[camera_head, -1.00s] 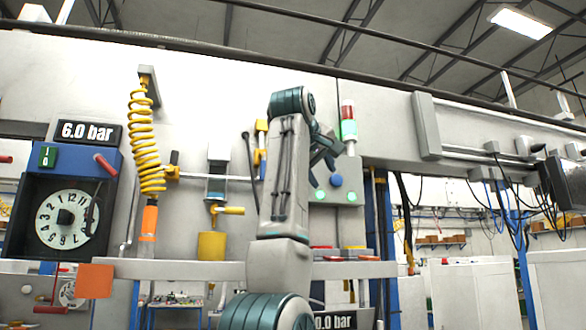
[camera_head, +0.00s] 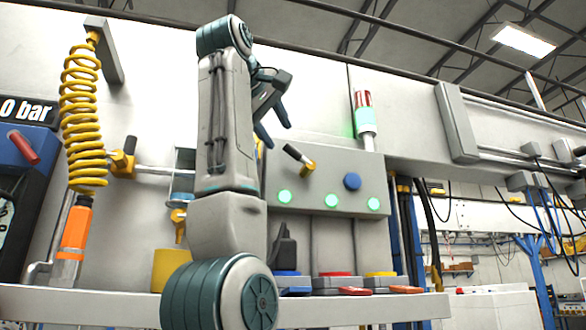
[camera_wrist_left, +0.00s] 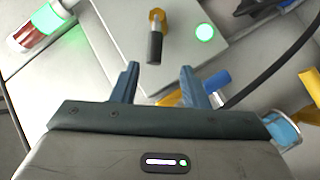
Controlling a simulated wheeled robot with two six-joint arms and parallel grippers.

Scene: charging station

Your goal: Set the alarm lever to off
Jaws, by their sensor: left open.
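The lever (camera_head: 299,157) has a black handle and a yellow base and sits on the grey panel box (camera_head: 330,166). It tilts up to the left in the head view. In the left wrist view the lever (camera_wrist_left: 155,42) shows just beyond the gap between my fingertips. My left gripper (camera_head: 278,124) is open and empty, up and to the left of the lever in the head view. The left wrist view shows its two fingers (camera_wrist_left: 159,72) apart. I cannot tell the exact distance to the lever. My right gripper is out of view.
The box carries a blue knob (camera_head: 352,181) and several lit green lamps (camera_head: 331,200). A red and green signal light (camera_head: 365,115) stands behind it. Coloured buttons (camera_head: 335,274) lie on the ledge below. A yellow coiled hose (camera_head: 82,120) hangs at the left.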

